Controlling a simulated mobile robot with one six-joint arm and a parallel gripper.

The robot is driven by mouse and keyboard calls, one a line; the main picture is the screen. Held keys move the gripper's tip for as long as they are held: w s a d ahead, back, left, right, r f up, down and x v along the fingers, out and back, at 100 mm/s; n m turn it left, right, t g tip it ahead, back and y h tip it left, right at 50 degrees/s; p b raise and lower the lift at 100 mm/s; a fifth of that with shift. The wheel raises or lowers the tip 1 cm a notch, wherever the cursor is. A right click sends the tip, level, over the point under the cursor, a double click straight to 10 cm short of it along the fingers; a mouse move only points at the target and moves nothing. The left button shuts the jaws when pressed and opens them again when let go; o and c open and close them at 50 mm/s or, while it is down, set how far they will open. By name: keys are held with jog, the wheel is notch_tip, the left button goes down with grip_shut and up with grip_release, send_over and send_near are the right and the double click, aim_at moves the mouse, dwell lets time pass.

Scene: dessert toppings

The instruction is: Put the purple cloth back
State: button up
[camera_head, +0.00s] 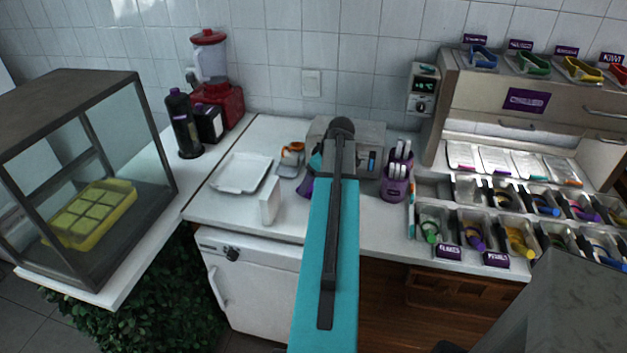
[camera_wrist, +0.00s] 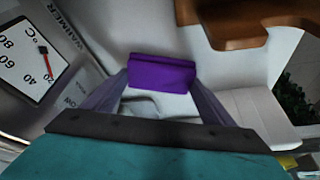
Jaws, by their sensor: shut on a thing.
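The purple cloth (camera_wrist: 162,73) is a small folded piece between the fingertips of my gripper (camera_wrist: 160,84) in the wrist view. My gripper is shut on it, above a white surface. In the head view a purple patch, apparently the cloth (camera_head: 305,187), shows just left of my teal arm. My arm hides most of my gripper there, so I cannot tell whether the cloth touches the counter.
A warmer with a dial (camera_wrist: 32,62) stands close on the left in the wrist view. A brown-orange item (camera_head: 292,148), a white upright block (camera_head: 269,202) and a white tray (camera_head: 241,173) are left of my gripper. A purple cutlery holder (camera_head: 394,187) and topping bins (camera_head: 480,228) are to the right.

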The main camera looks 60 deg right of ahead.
jog(key=shift+f, duration=0.2)
jog(key=shift+f, duration=0.15)
jog(key=o, duration=1)
jog(key=shift+r, duration=0.25)
jog(key=shift+b+v, duration=1.1)
jog(key=shift+v, duration=4.8)
